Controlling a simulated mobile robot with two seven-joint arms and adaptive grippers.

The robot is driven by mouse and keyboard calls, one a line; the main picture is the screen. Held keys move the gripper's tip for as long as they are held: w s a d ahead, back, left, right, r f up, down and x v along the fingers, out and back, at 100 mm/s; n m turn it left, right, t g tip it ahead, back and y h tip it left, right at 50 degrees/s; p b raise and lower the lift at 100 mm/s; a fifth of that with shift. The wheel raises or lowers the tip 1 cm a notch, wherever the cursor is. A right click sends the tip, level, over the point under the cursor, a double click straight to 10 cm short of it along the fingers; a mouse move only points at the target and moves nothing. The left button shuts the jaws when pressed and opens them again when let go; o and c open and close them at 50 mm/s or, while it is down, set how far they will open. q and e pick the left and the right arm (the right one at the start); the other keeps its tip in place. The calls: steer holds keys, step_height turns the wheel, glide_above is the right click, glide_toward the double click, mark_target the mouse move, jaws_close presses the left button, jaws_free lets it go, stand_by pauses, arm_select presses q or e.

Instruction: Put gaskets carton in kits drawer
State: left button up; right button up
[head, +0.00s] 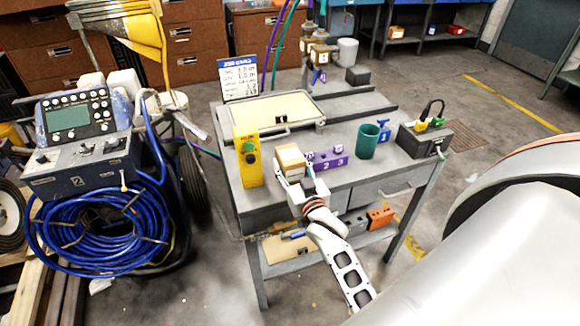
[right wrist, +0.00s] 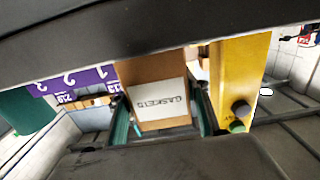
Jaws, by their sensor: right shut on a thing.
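The gaskets carton (head: 290,157) is a small tan box at the workbench's front edge. In the right wrist view the carton (right wrist: 155,73) shows a white label reading GASKETS. My right gripper (head: 298,180) is shut on it, with one finger on each side in the wrist view (right wrist: 163,118). I cannot tell whether the carton touches the bench top. A grey drawer front (head: 368,196) with a bar handle sits under the bench top at the right and looks shut; no kits label is readable. My left gripper is not in view.
A yellow control box (head: 246,158) stands just left of the carton. A purple numbered block (head: 328,161), green cup (head: 368,141) and grey box with a cable (head: 423,140) stand to the right. The lower shelf (head: 312,250) holds an orange item (head: 380,217).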

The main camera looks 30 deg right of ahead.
steer(key=shift+f, duration=0.1)
steer(key=shift+f, duration=0.1)
steer(key=o, duration=1)
steer(key=shift+c, duration=0.2)
steer(key=shift+s, duration=0.1)
